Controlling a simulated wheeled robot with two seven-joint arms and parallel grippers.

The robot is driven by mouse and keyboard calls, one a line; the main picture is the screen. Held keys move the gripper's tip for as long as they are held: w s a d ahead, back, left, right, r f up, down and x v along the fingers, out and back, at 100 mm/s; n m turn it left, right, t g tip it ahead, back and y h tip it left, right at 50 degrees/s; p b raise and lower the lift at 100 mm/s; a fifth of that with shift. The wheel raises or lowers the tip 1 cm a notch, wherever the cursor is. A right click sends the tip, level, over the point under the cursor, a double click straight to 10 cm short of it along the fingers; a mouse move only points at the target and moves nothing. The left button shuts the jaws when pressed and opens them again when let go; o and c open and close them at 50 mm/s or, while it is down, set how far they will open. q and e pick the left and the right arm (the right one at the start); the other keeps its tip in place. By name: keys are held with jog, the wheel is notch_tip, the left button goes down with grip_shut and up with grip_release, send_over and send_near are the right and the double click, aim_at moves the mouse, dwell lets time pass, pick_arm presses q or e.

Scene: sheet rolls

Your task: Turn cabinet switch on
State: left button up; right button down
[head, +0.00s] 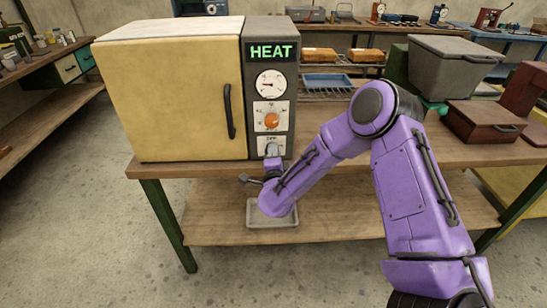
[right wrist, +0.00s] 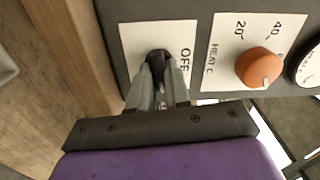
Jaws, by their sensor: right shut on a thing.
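The cabinet (head: 172,92) is a cream box with a grey control panel at its right, standing on a wooden bench. Its switch (right wrist: 158,58) is a small black lever on a white plate with an OFF label, low on the panel. My right gripper (right wrist: 160,76) is shut on the switch, its grey fingers on either side of it. In the head view my right gripper (head: 272,152) is small and partly covers the switch plate (head: 274,142). My left gripper is out of view.
Above the switch are an orange heat knob (head: 271,120), a round gauge (head: 270,84) and a green HEAT sign (head: 271,52). A black door handle (head: 229,111) is to the left. A grey tray (head: 258,222) lies on the lower shelf. A blue tray (head: 327,81) stands behind my arm.

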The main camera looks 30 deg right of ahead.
jog(key=shift+f+m+b, duration=0.15)
jog(key=shift+m+b, duration=0.15)
jog(key=shift+m, duration=0.3)
jog(key=c, duration=1.1)
grip_release()
jog(key=b+v, duration=0.2)
jog(key=v, duration=0.8)
jog(key=shift+s+a, duration=0.15)
jog(key=shift+s, duration=0.15)
